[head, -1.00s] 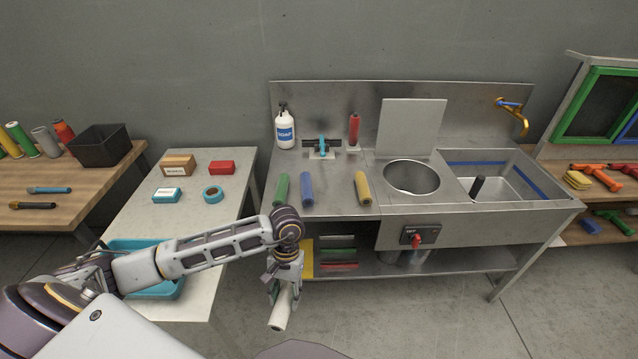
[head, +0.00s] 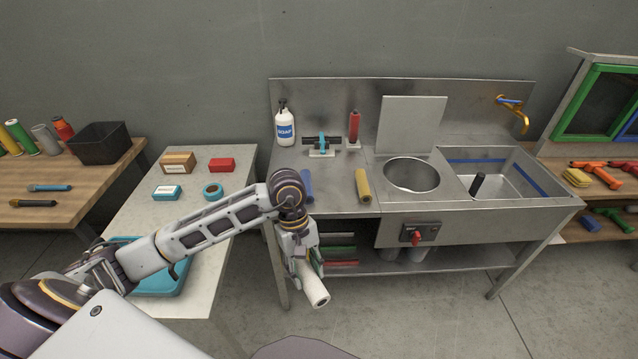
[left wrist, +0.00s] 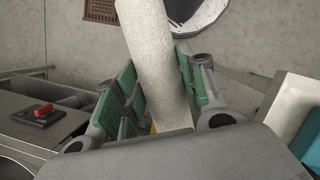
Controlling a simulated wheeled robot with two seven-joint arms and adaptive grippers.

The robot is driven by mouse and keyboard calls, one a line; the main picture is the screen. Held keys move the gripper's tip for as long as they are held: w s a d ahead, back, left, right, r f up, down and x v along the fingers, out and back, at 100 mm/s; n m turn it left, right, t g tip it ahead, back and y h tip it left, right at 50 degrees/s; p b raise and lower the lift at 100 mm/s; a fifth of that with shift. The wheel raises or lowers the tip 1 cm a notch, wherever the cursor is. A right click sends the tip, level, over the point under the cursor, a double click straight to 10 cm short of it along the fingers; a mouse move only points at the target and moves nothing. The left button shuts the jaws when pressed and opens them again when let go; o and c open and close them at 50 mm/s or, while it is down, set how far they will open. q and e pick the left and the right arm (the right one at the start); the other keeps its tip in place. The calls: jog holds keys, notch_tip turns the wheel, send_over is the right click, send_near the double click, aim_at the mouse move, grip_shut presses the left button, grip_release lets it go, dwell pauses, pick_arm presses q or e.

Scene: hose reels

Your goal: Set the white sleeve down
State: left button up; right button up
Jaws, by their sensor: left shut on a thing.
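The white sleeve (head: 314,291) is a pale roll held in my left gripper (head: 304,264), in front of the steel counter (head: 335,201) and below its top. The sleeve is tilted, its open end pointing down toward the floor. In the left wrist view the sleeve (left wrist: 158,65) lies between the green-padded fingers (left wrist: 155,95), which are shut on it. On the counter a blue sleeve (head: 307,186) and a yellow sleeve (head: 362,186) lie flat; the blue one is partly hidden by my left arm. The green sleeve there is hidden behind my arm. My right gripper is not in view.
A soap bottle (head: 284,125), a small stand with a blue part (head: 322,146) and a red cylinder on a base (head: 354,127) stand at the counter's back. A round basin (head: 411,174) and a sink (head: 497,180) are to the right. The lower shelf (head: 440,259) holds several things.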

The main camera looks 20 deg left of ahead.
pick_arm(q)
jog(key=n, duration=0.2)
jog(key=shift+d+r+n+t, duration=0.25)
jog(key=shift+d+n+t, duration=0.05)
jog(key=shift+w+d+n+t+h, duration=0.15)
jog(key=shift+n+t, duration=0.2)
jog(key=shift+n, duration=0.8)
jog(key=shift+w+d+n+t+h, duration=0.15)
jog(key=shift+n+t, duration=0.2)
jog(key=shift+n, duration=0.8)
jog(key=shift+n, duration=0.4)
jog(key=shift+r, duration=0.1)
